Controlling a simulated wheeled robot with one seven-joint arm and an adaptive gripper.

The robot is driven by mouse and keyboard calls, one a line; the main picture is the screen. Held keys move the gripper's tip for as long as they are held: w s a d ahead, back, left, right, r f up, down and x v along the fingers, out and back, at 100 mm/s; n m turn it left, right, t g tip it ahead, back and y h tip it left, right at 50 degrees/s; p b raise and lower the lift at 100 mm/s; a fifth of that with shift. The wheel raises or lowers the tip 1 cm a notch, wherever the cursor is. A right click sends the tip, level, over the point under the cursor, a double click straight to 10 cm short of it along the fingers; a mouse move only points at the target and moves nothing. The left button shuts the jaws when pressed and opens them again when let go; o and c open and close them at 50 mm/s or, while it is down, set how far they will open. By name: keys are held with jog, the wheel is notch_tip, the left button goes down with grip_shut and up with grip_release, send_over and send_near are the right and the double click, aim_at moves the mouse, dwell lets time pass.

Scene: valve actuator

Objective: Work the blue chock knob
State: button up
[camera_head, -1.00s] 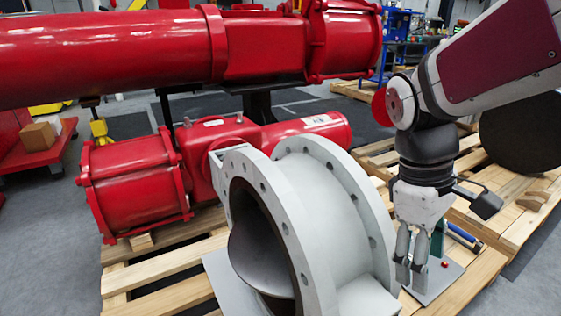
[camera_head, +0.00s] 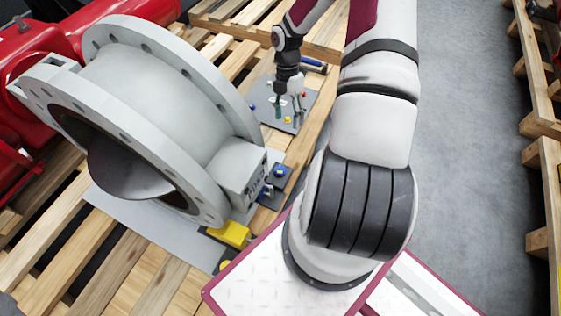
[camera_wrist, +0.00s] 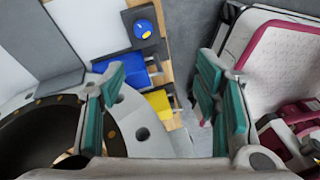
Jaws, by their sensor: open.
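The blue chock knob (camera_head: 279,171) is a round blue cap with a yellow mark on a dark block beside the grey valve body (camera_head: 165,95). It also shows at the top of the wrist view (camera_wrist: 143,28). A blue chock (camera_wrist: 128,74) and a yellow chock (camera_wrist: 158,104) lie by the valve flange; the yellow one shows in the head view (camera_head: 232,234). My gripper (camera_head: 290,106) is open and empty, beyond the knob in the head view. In the wrist view its teal-padded fingers (camera_wrist: 162,80) stand wide apart, with the knob ahead of them, untouched.
A grey plate (camera_head: 300,117) with small coloured knobs lies under my gripper on the wooden pallet (camera_head: 70,240). The big valve flange is close on the left. A red actuator (camera_head: 35,50) stands at the far left. Clear grey floor (camera_head: 460,150) lies to the right.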

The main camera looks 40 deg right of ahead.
notch_tip(320, 180, down, 9)
jog(key=n+t+y, duration=0.1)
jog(key=n+y, duration=0.1)
jog(key=b, duration=0.4)
send_near(281, 168)
jog(key=shift+t, duration=0.3)
jog(key=x, duration=0.8)
jog(key=shift+s+a+f, duration=0.1)
jog(key=shift+s+f, duration=0.1)
jog(key=shift+s, duration=0.05)
jog(key=c, duration=1.1)
